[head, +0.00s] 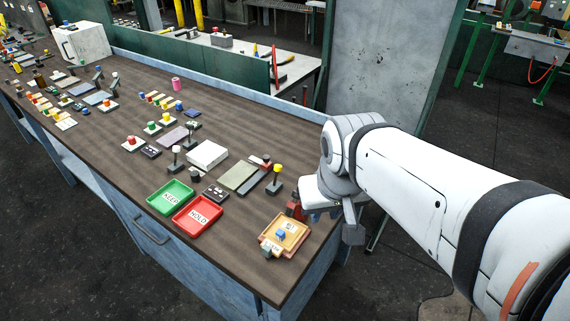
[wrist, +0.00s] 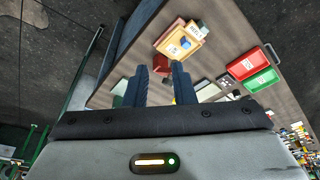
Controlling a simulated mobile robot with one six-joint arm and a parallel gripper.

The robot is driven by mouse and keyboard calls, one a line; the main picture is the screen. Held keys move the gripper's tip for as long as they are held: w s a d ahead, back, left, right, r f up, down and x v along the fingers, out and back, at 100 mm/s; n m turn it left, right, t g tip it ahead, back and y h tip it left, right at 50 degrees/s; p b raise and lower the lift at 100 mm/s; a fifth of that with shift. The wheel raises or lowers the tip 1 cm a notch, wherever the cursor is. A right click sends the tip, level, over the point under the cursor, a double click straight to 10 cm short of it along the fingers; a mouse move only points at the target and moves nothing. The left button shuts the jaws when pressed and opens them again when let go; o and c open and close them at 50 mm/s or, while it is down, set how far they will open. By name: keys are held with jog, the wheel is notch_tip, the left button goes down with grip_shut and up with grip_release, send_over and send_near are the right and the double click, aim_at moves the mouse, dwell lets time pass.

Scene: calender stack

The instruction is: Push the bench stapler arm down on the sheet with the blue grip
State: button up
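My gripper (wrist: 160,72) shows in the wrist view as two dark blue fingers standing apart, with nothing held between them. In the head view it is mostly hidden behind my arm, near the bench's right edge. A tan tray (head: 298,247) lies near the front right corner of the bench, with a sheet and a small blue block in it. The tray also shows in the wrist view (wrist: 203,44), beyond the fingertips. A red piece (head: 296,210) stands beside the tray, close to my gripper. I cannot tell for sure which part is the stapler arm.
A green KEEP tray (head: 159,203) and a red HOLD tray (head: 216,214) lie left of the tan tray. Bare bench top (head: 255,286) shows at the front.

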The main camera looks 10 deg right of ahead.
jog(key=shift+m+g, duration=0.5)
jog(key=w, duration=0.3)
jog(key=w+f+b, duration=0.1)
jog(key=w, duration=0.1)
jog(key=w+b, duration=0.1)
jog(key=w, duration=0.2)
jog(key=shift+w+a+f, duration=0.15)
jog(key=shift+w+f, duration=0.15)
jog(key=shift+f, duration=0.05)
grip_shut()
jog(key=w+f+m+g+b, duration=0.1)
jog(key=w+f+b, duration=0.1)
jog(key=w, duration=0.6)
jog(key=shift+w+a+f, duration=0.3)
jog(key=shift+f, duration=0.5)
